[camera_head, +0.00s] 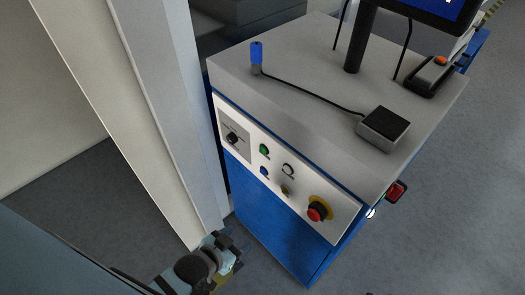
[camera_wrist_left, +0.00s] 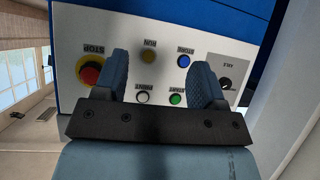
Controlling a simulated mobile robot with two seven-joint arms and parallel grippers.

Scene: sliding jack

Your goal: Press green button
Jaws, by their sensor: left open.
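The green button (camera_head: 264,148) is on the white control panel (camera_head: 247,118) of the blue cabinet, in the upper left part of the panel. In the left wrist view the panel appears upside down, and the green button (camera_wrist_left: 176,98) shows between the fingers, closer to the right one. My left gripper (camera_head: 228,245) is low in the head view, below and left of the panel. In the wrist view the left gripper (camera_wrist_left: 160,72) has its two fingers apart, with nothing between them but the panel beyond. My right gripper is not in view.
Around the green button are a blue button (camera_head: 264,170), a white button (camera_head: 288,170), a yellowish button (camera_head: 285,189), a black knob (camera_head: 232,138) and a red stop button (camera_head: 318,211). A pale post (camera_head: 175,120) stands left of the cabinet. The grey cabinet top (camera_head: 300,100) holds a monitor and cabled devices.

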